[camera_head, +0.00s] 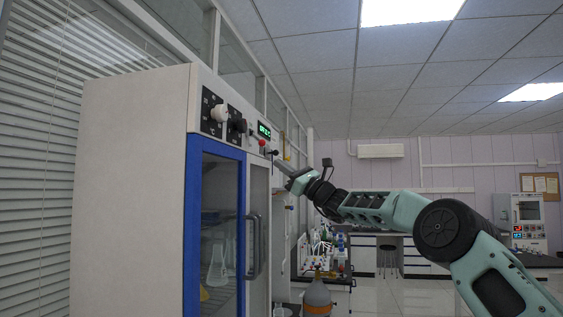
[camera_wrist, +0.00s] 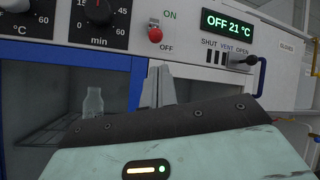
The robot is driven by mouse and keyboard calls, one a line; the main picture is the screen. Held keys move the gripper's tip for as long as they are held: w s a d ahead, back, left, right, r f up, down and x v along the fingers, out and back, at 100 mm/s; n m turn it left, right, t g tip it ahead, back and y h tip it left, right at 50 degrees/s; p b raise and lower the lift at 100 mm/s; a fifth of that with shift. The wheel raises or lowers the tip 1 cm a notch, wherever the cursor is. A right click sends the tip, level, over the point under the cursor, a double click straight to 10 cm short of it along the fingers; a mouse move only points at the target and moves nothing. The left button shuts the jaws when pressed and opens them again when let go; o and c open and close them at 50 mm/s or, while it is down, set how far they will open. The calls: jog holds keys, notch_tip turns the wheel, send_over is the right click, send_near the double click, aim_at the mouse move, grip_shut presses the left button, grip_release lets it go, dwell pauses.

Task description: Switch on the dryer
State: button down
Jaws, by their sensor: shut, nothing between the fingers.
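The dryer (camera_head: 135,170) is a tall white cabinet with a blue-framed glass door, at the left in the head view. Its panel carries a red-tipped switch (camera_wrist: 155,34) between the marks ON above and OFF below; the red tip hangs down toward OFF. It also shows in the head view (camera_head: 262,143). The green display (camera_wrist: 228,22) reads OFF 21 °C. My gripper (camera_wrist: 158,72) is shut and empty. In the wrist view its fingertips appear just below the red switch; whether they touch the panel I cannot tell. In the head view my gripper (camera_head: 281,166) is beside the panel's right end.
A black vent lever (camera_wrist: 245,61) marked SHUT, VENT, OPEN sits right of the switch. Two round knobs, white (camera_head: 219,113) and black (camera_head: 238,125), are to its left. A door handle (camera_head: 255,247) sticks out below. Benches and a stool (camera_head: 388,258) stand far behind.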

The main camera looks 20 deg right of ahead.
aim_at(257, 138)
jog(key=p+x, duration=0.8)
jog(key=shift+s+d+f+b, duration=0.1)
jog(key=shift+s+b, duration=0.1)
jog(key=shift+b, duration=0.7)
jog(key=shift+w+b, duration=0.15)
jog(key=shift+b, duration=0.15)
